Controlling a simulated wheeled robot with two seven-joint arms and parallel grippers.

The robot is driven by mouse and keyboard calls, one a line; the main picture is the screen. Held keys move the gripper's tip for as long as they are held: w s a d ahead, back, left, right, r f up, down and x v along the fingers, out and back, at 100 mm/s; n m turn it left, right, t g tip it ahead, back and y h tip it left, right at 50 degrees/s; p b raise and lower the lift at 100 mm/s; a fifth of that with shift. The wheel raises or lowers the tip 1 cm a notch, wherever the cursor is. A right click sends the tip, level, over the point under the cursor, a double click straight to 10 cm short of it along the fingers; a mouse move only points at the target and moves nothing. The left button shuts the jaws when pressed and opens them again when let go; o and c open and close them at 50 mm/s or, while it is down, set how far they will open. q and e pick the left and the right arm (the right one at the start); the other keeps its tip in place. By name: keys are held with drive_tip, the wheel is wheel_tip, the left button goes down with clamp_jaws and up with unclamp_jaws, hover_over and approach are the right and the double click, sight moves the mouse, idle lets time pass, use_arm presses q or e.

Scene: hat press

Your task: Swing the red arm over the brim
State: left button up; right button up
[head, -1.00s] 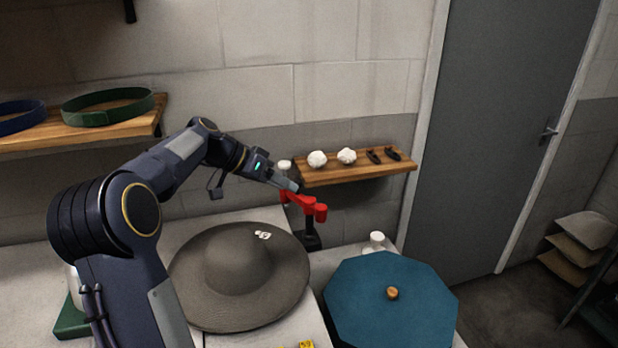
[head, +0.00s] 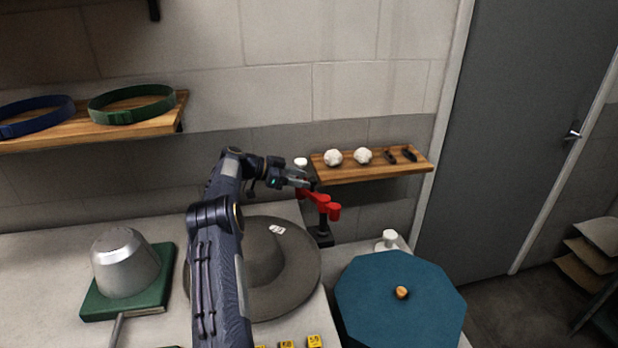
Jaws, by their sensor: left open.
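The red arm (head: 322,203) sits on a dark post behind the hat's far right edge and points off to the right, beside the brim rather than over it. The grey wide-brimmed hat (head: 303,283) lies on the pale worktop, with a small white patterned tag (head: 276,229) at its far side. My left gripper (head: 306,185) is open at the red arm's far left end, very close to it; whether they touch is too small to tell. My left arm hides the left part of the hat. My right gripper is not in view.
A teal octagonal lid (head: 400,320) with a wooden knob stands right of the hat. A metal dome (head: 125,262) on a green base (head: 150,305) stands at left. A wooden shelf (head: 375,172) with small items is behind the red arm. Yellow tags (head: 315,341) lie in front.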

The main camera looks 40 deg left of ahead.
sight(316, 196)
use_arm(q)
drive_tip(key=shift+p+x, duration=0.35)
drive_tip(key=shift+x, duration=1.15)
clamp_jaws()
